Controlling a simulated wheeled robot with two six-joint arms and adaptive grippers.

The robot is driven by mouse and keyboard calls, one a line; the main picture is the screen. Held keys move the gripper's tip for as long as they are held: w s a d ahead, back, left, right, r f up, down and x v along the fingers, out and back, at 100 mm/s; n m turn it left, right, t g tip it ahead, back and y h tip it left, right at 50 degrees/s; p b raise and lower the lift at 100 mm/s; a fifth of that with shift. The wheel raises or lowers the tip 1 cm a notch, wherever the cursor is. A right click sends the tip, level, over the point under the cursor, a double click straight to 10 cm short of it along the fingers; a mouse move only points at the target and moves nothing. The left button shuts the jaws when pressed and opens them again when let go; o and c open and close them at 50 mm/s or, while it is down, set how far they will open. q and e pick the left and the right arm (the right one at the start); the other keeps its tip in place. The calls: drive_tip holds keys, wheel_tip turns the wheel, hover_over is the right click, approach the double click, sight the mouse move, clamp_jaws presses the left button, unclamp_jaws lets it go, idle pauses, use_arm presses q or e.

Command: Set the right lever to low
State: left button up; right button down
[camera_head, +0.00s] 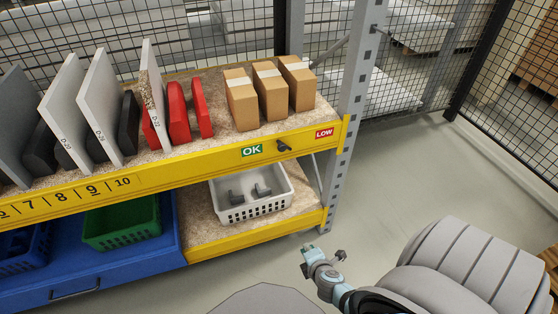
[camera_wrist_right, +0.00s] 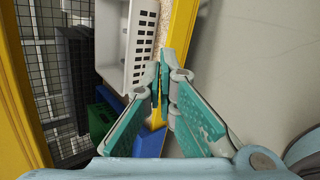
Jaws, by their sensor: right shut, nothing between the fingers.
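The lever does not show clearly there. My left gripper is not in view.
The upper shelf (camera_head: 205,150) holds cardboard boxes (camera_head: 270,92), red holders and upright panels. A white basket (camera_head: 252,208) with dark parts stands on the lower shelf, beside a green crate (camera_head: 122,222). A grey post (camera_head: 352,95) bounds the rack. The floor to the right is open.

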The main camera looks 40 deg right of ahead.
drive_tip(key=w+d+r+n+t+h+b, duration=0.1)
drive_tip(key=w+r+n+t+b, duration=0.15)
drive_tip(key=w+n+b, duration=0.35)
drive_tip(key=w+r+n+t+h+b, duration=0.1)
drive_tip(key=w+r+n+t+b, duration=0.45)
drive_tip(key=r, duration=0.65)
use_arm(q)
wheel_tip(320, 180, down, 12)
drive_tip(key=p, duration=0.4)
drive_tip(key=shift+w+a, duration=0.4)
use_arm(e)
drive_tip(key=w+d+r, duration=0.2)
drive_tip(key=w, duration=0.3)
drive_tip(key=w+d+r+t, duration=0.1)
drive_tip(key=w+d+r, duration=0.1)
drive_tip(key=w, duration=0.3)
drive_tip(key=shift+d, duration=0.25)
drive_tip(key=shift+r+n, duration=0.1)
drive_tip(key=shift+n, duration=0.15)
drive_tip(key=shift+r, duration=0.15)
